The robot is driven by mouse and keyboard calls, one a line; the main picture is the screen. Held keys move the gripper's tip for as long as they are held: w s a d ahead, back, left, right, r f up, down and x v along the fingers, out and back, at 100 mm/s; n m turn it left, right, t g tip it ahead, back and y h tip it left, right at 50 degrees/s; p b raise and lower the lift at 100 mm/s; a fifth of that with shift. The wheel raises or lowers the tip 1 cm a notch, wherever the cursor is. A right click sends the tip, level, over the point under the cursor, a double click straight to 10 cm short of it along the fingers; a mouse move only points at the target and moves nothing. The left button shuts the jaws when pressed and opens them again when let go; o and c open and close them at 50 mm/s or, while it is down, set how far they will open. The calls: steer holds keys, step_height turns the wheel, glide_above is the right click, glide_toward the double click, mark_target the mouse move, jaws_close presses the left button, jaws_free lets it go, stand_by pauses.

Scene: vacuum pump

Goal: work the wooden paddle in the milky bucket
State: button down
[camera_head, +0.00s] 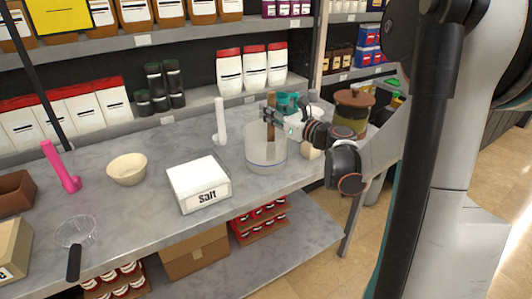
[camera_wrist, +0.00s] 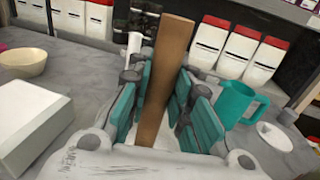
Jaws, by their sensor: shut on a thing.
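The wooden paddle (camera_head: 270,122) stands nearly upright in the milky bucket (camera_head: 266,155), a translucent tub on the counter. Only its upper part shows clearly; its lower end is hidden by the bucket wall. My gripper (camera_head: 271,115) is above the bucket rim, shut on the paddle. In the wrist view the paddle (camera_wrist: 168,75) runs up between the teal finger pads of my gripper (camera_wrist: 160,105), leaning a little to the right. The bucket cannot be made out in the wrist view.
A white salt box (camera_head: 199,184) stands left of the bucket, with a cream bowl (camera_head: 127,169) further left. A white upright tool (camera_head: 220,122) is behind. A teal mug (camera_wrist: 238,104) and a lidded jar (camera_head: 352,112) are to the right. Shelves line the back.

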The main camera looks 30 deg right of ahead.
steer(key=shift+w+d, duration=1.45)
steer(key=shift+w, duration=0.1)
steer(key=shift+a, duration=0.1)
steer(key=w+a, duration=0.3)
steer(key=shift+s, duration=0.1)
